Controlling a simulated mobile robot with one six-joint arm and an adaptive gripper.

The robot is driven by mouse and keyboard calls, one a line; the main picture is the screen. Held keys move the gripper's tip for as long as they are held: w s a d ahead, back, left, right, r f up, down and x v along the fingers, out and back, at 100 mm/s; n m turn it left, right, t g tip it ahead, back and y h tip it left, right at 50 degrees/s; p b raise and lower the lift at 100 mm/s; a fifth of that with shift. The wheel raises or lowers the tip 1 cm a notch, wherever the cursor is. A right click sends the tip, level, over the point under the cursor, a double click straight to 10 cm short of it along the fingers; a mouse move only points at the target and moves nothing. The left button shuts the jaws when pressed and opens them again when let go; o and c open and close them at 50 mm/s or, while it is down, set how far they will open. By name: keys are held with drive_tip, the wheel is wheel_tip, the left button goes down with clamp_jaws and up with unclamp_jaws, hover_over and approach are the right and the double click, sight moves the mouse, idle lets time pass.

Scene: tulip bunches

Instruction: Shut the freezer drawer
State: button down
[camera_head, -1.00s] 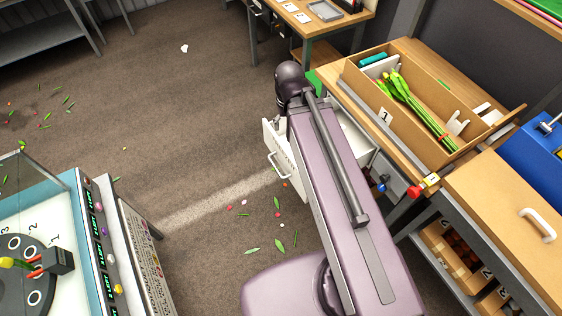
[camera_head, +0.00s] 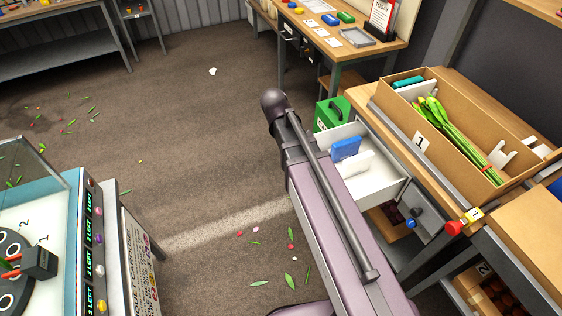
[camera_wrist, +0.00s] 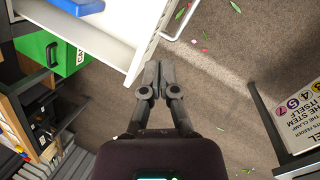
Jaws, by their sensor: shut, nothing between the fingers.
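The white freezer drawer (camera_head: 382,188) is pulled out from under the wooden bench in the head view. A blue item (camera_head: 345,148) and a white item (camera_head: 355,165) are inside it. My arm hides its front there. In the wrist view, the drawer's front panel (camera_wrist: 149,40) and its pale bar handle (camera_wrist: 187,22) show at the top. My gripper (camera_wrist: 153,68) is shut and empty, its fingertips just beside the lower end of the front panel. I cannot tell whether they touch it. The head view does not show my gripper.
A green box (camera_head: 332,112) stands behind the drawer. A cardboard box (camera_head: 420,140) with green stems sits on the bench above. A machine (camera_head: 85,240) stands at the left. Leaves and petals (camera_head: 290,281) lie on the open floor between.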

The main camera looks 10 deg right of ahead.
drive_tip(key=w+a+f+n+t+h+b, duration=0.2)
drive_tip(key=w+a+f+n+h+b, duration=0.3)
drive_tip(key=w+a+f+n+b, duration=0.6)
wheel_tip(320, 180, down, 3)
drive_tip(key=a+n+b, duration=0.1)
drive_tip(key=b, duration=0.5)
drive_tip(key=shift+w+a, duration=0.2)
drive_tip(key=shift+w, duration=0.1)
drive_tip(key=shift+d, duration=0.1)
drive_tip(key=d+r+b+x, duration=0.2)
drive_tip(key=b+x, duration=0.5)
drive_tip(key=x, duration=0.5)
drive_tip(key=shift+w+d+f, duration=0.15)
drive_tip(key=shift+w+d, duration=0.1)
drive_tip(key=shift+w, duration=0.15)
